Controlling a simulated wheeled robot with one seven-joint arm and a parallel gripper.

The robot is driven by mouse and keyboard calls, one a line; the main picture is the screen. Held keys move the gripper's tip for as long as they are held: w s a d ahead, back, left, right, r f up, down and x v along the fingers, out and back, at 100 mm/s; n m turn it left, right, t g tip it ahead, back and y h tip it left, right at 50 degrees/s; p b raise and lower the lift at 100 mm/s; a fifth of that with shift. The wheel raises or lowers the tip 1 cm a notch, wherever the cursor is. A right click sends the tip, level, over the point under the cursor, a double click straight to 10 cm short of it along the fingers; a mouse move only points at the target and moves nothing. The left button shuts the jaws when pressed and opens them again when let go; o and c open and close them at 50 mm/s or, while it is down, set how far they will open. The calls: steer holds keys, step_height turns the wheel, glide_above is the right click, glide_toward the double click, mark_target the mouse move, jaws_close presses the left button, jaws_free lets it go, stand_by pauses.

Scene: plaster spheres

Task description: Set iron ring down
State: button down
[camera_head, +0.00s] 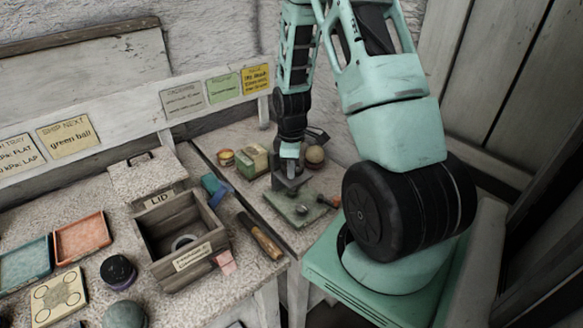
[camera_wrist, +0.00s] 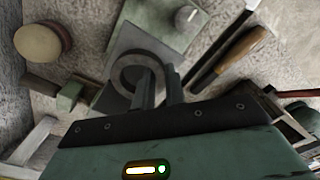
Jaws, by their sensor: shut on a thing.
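My gripper (camera_wrist: 160,80) is shut on the iron ring (camera_wrist: 128,72), a flat grey ring, with one finger inside the hole and the other outside its wall. In the wrist view the ring lies over a dark square plate (camera_wrist: 127,38) beside a pale green device (camera_wrist: 150,14) with a knob. Whether the ring touches the plate, I cannot tell. In the head view my gripper (camera_head: 290,170) points down over the back part of the green device (camera_head: 295,209); the ring is too small and covered to make out there.
A wooden crate (camera_head: 207,218) with a grey ring-like thing (camera_head: 184,241) inside stands left. A wooden-handled tool (camera_head: 260,238) lies between. Trays (camera_head: 83,237) are farther left.

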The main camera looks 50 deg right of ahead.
steer(key=shift+f+b, duration=0.45)
steer(key=shift+f, duration=0.2)
steer(key=c, duration=1.4)
jaws_free()
steer(key=shift+o, duration=0.2)
steer(key=shift+r+p, duration=1.75)
steer(key=shift+r, duration=0.3)
